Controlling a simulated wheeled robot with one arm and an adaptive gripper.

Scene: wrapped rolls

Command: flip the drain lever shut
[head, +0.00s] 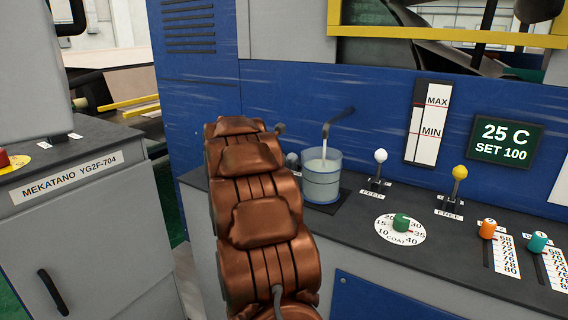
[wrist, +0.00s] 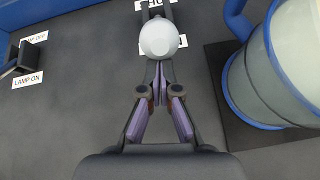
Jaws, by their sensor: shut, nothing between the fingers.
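A lever with a white ball knob (wrist: 158,38) stands directly ahead of my gripper in the wrist view. Its label is mostly covered, so I cannot read it as the drain lever. My gripper (wrist: 160,80) is shut and empty, with its fingertips close to the knob's near side; I cannot tell whether they touch. A pipe (head: 327,130) pours a thin stream into the tank.
The tank (wrist: 285,70) stands close right of the gripper in the wrist view. A black lamp switch (wrist: 20,60) is at left. Right of the tank are the white-knobbed FEED lever (head: 380,157), a yellow-knobbed lever (head: 459,173) and a green dial (head: 401,222).

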